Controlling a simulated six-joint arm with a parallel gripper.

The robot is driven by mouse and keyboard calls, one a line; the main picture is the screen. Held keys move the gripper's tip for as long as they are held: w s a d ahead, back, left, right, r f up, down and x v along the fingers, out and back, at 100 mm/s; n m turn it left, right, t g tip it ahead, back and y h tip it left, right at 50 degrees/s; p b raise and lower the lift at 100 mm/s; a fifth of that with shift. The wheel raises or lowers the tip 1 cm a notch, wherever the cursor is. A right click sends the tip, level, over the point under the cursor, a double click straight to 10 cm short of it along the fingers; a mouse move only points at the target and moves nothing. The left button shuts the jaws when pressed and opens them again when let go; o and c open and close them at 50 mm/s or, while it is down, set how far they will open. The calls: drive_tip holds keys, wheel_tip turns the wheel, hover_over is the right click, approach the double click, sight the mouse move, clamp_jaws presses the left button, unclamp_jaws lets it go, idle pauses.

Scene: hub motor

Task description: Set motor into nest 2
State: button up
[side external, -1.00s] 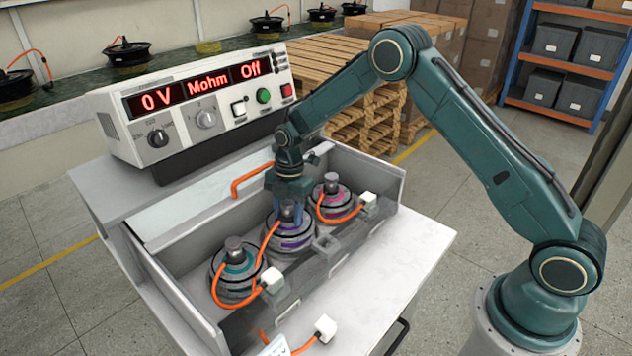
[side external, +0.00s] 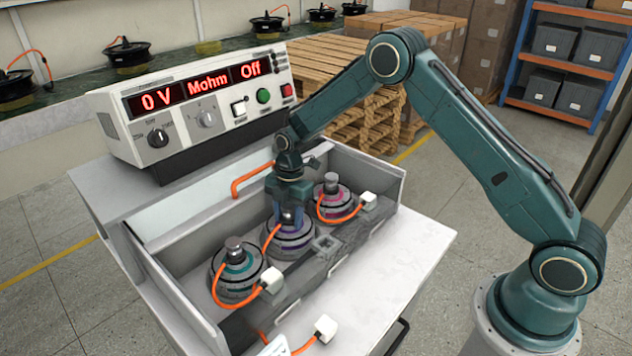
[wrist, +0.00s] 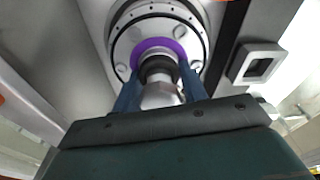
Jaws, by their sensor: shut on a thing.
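The motor with the purple ring (side external: 291,238) is upright in the middle place of the open box, between two other motors. It also shows in the wrist view, where its purple ring (wrist: 158,46) surrounds the shaft. My gripper (side external: 288,217) points down from above, its blue fingers closed on both sides of the motor's metal shaft. It also shows in the wrist view (wrist: 160,90). The motor's underside is hidden, so I cannot tell whether it is fully seated. Its orange cable runs down to a white plug (side external: 325,327) at the front.
A teal-ringed motor (side external: 237,270) stands to the left and a pink-ringed motor (side external: 335,202) to the right, both close by. Their plugs are at the front wall. A grey square socket (side external: 326,245) is beside the middle motor. The tester (side external: 205,100) stands behind, reading Off.

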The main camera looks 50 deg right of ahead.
drive_tip(key=shift+w+r, duration=0.1)
drive_tip(key=o, duration=1.4)
drive_tip(key=shift+c, duration=0.2)
drive_tip(key=shift+f, duration=0.2)
drive_tip(key=r, duration=0.4)
drive_tip(key=d+r, duration=0.1)
drive_tip(key=r, duration=0.8)
drive_tip(key=shift+w+d, duration=0.1)
drive_tip(key=shift+d, duration=0.15)
drive_tip(key=shift+r, duration=0.5)
drive_tip(key=shift+r, duration=0.1)
